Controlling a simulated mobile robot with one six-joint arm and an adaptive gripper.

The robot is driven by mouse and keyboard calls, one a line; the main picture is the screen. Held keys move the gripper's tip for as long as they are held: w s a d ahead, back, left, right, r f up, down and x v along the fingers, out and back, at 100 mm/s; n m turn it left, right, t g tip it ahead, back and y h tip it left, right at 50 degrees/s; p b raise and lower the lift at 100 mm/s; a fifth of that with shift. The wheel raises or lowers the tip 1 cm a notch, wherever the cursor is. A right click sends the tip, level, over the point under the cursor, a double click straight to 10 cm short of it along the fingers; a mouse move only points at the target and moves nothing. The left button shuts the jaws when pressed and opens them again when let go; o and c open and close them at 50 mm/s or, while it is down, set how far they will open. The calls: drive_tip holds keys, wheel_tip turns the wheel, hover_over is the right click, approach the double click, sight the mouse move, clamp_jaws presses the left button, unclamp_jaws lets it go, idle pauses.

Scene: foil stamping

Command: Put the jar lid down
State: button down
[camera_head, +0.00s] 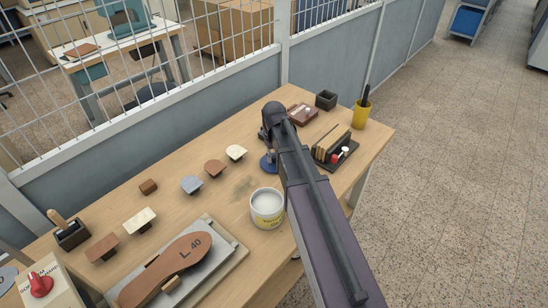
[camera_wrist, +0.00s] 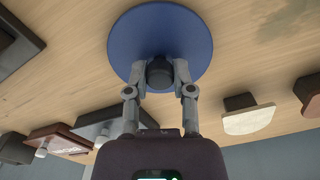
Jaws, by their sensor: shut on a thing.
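A round blue jar lid (camera_wrist: 138,45) with a dark knob (camera_wrist: 160,73) fills the top middle of the wrist view. My gripper (camera_wrist: 160,78) is shut on the knob, one finger on each side. In the head view the lid (camera_head: 266,163) shows only as a blue edge beside my arm, which hides the rest. I cannot tell whether the lid touches the table. The open jar (camera_head: 268,222), white with a yellow label, stands on the table to the front of the lid, with pale contents.
The wooden table (camera_head: 225,232) holds several handled blocks, including a cream one (camera_head: 236,152), to the left of the lid. A dark rack (camera_head: 322,160) and a yellow pen cup (camera_head: 361,116) stand to the right. A partition (camera_head: 200,120) runs along the back.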

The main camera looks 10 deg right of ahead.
sight(274, 156)
drive_tip(key=shift+f, duration=0.2)
drive_tip(key=shift+c, duration=2.4)
unclamp_jaws()
drive_tip(key=shift+r, duration=0.15)
wheel_tip(274, 156, up, 12)
drive_tip(key=p, duration=1.2)
drive_tip(key=s+m, duration=0.2)
drive_tip(key=s, duration=1.4)
drive_tip(key=shift+m, duration=0.3)
drive_tip(key=shift+d, duration=0.1)
